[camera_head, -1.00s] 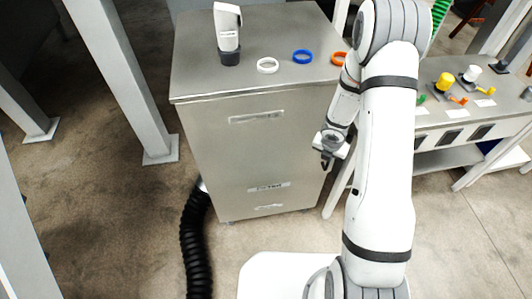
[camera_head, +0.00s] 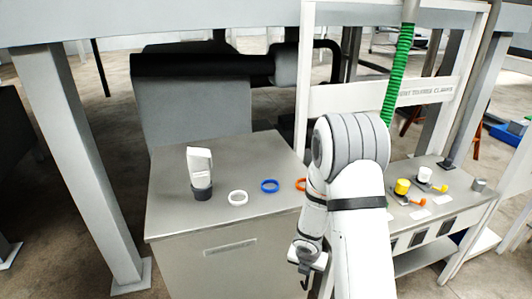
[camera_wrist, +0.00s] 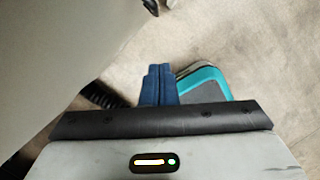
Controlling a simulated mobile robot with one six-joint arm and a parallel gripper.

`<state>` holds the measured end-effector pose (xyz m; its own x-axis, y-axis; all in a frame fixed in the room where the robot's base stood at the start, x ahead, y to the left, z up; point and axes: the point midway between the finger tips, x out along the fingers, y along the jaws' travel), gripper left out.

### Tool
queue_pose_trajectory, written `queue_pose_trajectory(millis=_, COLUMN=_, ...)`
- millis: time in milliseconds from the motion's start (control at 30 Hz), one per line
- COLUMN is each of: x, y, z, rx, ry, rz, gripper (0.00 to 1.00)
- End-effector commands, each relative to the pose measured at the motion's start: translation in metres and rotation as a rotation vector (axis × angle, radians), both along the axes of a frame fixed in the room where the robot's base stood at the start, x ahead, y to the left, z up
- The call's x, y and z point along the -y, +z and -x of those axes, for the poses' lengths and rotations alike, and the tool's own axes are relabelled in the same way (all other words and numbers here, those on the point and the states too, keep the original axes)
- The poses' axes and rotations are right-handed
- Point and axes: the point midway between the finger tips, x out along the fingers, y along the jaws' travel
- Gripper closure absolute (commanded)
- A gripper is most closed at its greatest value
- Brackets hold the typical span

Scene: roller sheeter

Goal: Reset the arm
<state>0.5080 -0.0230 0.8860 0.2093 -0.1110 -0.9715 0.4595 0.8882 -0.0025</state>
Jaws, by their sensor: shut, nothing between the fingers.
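My arm is folded at the right of the cabinet in the head view, with its elbow up and its wrist hanging down. My gripper (camera_head: 305,281) points down in front of the cabinet's right side, shut and empty, and touches nothing that I can see.
The steel cabinet (camera_head: 214,272) bears a white and grey bottle-like device (camera_head: 200,172), a white ring (camera_head: 238,198), a blue ring (camera_head: 270,186) and an orange ring (camera_head: 301,184). A workbench (camera_head: 440,215) with yellow and white parts stands at the right. A grey post (camera_head: 80,165) stands at the left.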

Motion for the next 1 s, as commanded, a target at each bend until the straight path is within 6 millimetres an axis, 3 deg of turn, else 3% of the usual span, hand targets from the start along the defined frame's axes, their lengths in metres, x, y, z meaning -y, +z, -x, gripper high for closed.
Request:
queue_pose_trajectory(millis=167, x=0.01, y=0.04, z=-0.003, rx=0.073, ry=-0.227, rz=-0.003, gripper=1.0)
queue_pose_trajectory(millis=367, x=0.026, y=0.119, z=0.013, rx=0.215, ry=-0.744, rz=-0.065, gripper=1.0)
queue_pose_trajectory(millis=500, x=0.03, y=0.166, z=0.039, rx=0.295, ry=-1.11, rz=-0.15, gripper=1.0)
queue_pose_trajectory(millis=700, x=0.026, y=0.22, z=0.09, rx=0.36, ry=-1.618, rz=-0.316, gripper=1.0)
queue_pose_trajectory(millis=1000, x=-0.003, y=0.266, z=0.174, rx=0.292, ry=-2.29, rz=-0.598, gripper=1.0)
